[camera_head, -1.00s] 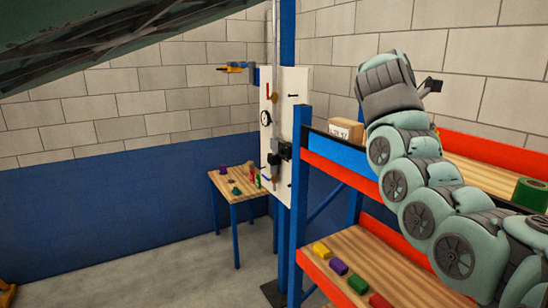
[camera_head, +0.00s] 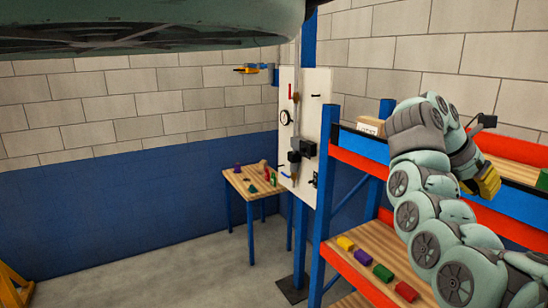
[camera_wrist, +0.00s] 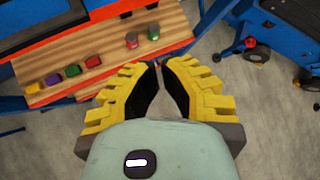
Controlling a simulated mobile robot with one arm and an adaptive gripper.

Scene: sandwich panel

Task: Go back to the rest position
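My gripper (camera_head: 486,184) has yellow fingers and shows at the right in the head view, in front of the orange and blue shelf unit, at the end of my folded pale green arm. In the wrist view, its fingertips (camera_wrist: 160,64) come together with only a sliver between them, and no object shows in the grip. The fingers lie over floor beside the lower shelf (camera_wrist: 108,62), clear of the blocks on it.
The lower shelf holds a yellow block (camera_head: 345,243), a purple block (camera_head: 363,257), a green block (camera_head: 383,273) and a red block (camera_head: 406,291). A cardboard box (camera_head: 371,126) sits above. A white panel (camera_head: 313,150) and small wooden table (camera_head: 240,182) stand behind.

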